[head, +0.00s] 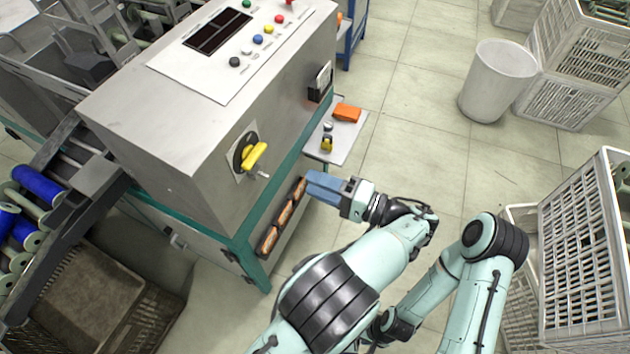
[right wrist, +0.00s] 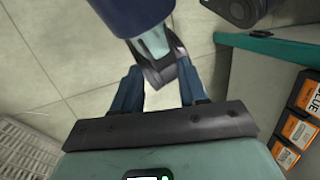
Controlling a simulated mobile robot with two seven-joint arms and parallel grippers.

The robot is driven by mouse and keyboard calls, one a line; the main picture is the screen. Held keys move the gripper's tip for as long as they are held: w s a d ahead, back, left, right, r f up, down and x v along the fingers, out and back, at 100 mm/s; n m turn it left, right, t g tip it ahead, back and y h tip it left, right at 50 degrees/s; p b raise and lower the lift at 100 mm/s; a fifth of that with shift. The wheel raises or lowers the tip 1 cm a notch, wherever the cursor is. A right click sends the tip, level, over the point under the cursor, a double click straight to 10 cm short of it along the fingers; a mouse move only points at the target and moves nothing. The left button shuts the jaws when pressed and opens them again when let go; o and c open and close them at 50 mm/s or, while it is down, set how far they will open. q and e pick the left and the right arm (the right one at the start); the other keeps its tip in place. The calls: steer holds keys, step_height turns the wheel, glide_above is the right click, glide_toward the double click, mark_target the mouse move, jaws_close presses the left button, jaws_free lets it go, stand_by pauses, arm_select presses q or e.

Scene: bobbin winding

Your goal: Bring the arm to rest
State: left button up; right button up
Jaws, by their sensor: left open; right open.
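My left gripper (head: 312,187) has blue fingers and is open. It hangs beside the right side of the grey machine (head: 150,115), near a rack of orange-labelled boxes (head: 283,217) and below a small shelf (head: 350,143). I cannot tell whether it touches the machine; nothing shows held in it. My right arm (head: 480,285) is bent at the right of the head view, and its gripper is hidden there. In the right wrist view my right gripper (right wrist: 160,88) is open, with its blue fingers apart. A dark grey part shows beyond and between them.
A yellow switch handle (head: 254,156) sticks out of the machine. An orange block (head: 347,112) lies on the shelf. White crates (head: 585,250) stand close at the right, and a white bin (head: 497,80) stands farther back. The tiled floor (head: 430,130) between is clear.

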stand_by(0.3)
arm_select(q)
steer(key=s+a+f+m+g+h+p, duration=0.1)
steer(key=s+a+f+g+h, duration=0.2)
steer(key=f, duration=0.5)
steer(key=s+a+f+m+g+h+p, duration=0.1)
steer(key=a+f+g+p, duration=0.1)
steer(key=a+f, duration=0.4)
steer(key=s+a+f+m+g+h+p, duration=0.1)
steer(key=s+a+f+g+h, duration=0.2)
steer(key=f, duration=0.6)
steer(key=s+f+n+h+p, duration=0.3)
steer(key=s+n+h, duration=0.3)
steer(key=s, duration=0.2)
steer(key=s+a+f+n+h+p, duration=0.1)
steer(key=s+f+n+h+p, duration=0.2)
steer(key=s+n+h+p, duration=0.2)
steer(key=s+h, duration=0.2)
steer(key=s, duration=0.1)
steer(key=shift+s+f+n+g, duration=0.3)
steer(key=shift+s+f+n, duration=0.05)
steer(key=shift+n, duration=0.05)
